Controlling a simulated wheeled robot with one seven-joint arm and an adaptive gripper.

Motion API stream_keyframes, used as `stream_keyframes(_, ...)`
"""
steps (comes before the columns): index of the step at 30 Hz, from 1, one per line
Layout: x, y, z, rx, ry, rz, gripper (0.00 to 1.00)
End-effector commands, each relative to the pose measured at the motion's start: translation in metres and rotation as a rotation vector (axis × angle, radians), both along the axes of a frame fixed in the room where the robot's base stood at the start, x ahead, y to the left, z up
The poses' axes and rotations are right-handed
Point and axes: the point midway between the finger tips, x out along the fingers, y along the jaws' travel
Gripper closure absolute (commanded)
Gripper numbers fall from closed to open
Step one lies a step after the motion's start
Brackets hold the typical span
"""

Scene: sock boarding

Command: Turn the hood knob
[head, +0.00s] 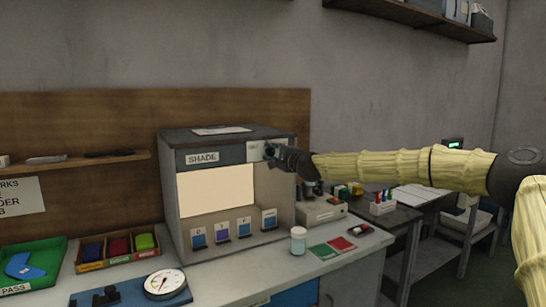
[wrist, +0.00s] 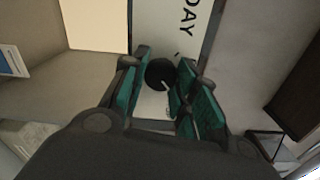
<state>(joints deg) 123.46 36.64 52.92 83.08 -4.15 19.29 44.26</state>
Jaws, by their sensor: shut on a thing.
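The hood (head: 180,155) is a grey light box labelled SHADE, with a lit cream panel, standing on the bench. My gripper (head: 277,152) is at the upper right of its front, over a pale label plate. In the wrist view, the black round hood knob (wrist: 159,73) sits between the teal-padded fingers of my gripper (wrist: 165,68), which are shut on it. A short pale mark shows by the knob's lower edge. The word DAY is on the white plate (wrist: 160,25) beyond it. In the head view my gripper mostly hides the knob.
Several lettered cards (head: 222,231) stand inside the hood. A white-lidded jar (head: 298,241), green and red swatches (head: 333,248) and a round gauge (head: 165,284) lie on the bench in front. A tray of coloured blocks (head: 118,249) stands to the left.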

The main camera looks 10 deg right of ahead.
Motion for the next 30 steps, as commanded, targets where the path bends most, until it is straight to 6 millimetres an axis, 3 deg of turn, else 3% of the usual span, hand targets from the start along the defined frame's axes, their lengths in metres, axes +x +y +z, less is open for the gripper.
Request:
stream_keyframes(14, 0.0005, -0.0022, -0.0001, 0.013, 0.004, -0.003, 0.95)
stream_keyframes(15, 0.0005, -0.0022, -0.0001, 0.013, 0.004, -0.003, 0.66)
stream_keyframes(18, 0.0004, -0.0018, -0.0002, 0.013, 0.004, -0.002, 0.50)
stream_keyframes(30, -0.0043, -0.0022, 0.0000, 0.012, 0.004, 0.000, 0.50)
